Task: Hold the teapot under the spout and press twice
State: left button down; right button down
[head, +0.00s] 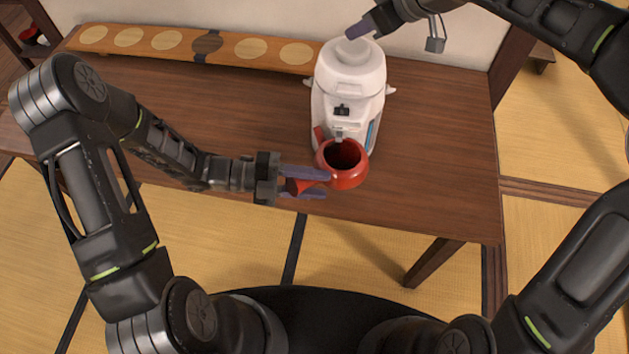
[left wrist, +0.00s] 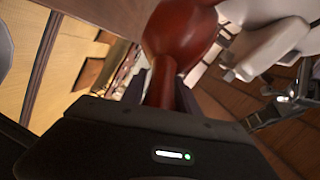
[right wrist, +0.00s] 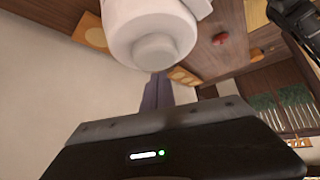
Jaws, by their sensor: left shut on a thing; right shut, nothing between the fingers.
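The red teapot (head: 346,178) is open at the top and sits just below the spout (head: 339,136) of the white water dispenser (head: 350,85). My left gripper (head: 305,183) is shut on the teapot's handle; the handle (left wrist: 161,80) and round red body (left wrist: 182,30) show in the left wrist view. My right gripper (head: 358,31) is shut and empty. Its fingertips are close above the dispenser's round top button (head: 352,50). The button (right wrist: 155,51) also shows in the right wrist view, beside the fingers (right wrist: 157,90); I cannot tell whether they touch it.
The dispenser stands on the brown wooden table (head: 230,110). A long wooden board with round pale inlays (head: 165,40) lies along the table's back edge by the wall. The table is clear left and right of the dispenser.

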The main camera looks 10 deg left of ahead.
aim_at(355, 47)
jog(key=shift+f, duration=0.2)
jog(key=shift+s+f, duration=0.1)
jog(key=shift+f, duration=1.5)
jog(key=shift+r, duration=1.7)
jog(key=shift+f, duration=0.3)
jog(key=shift+f, duration=1.4)
jog(key=shift+r, duration=1.7)
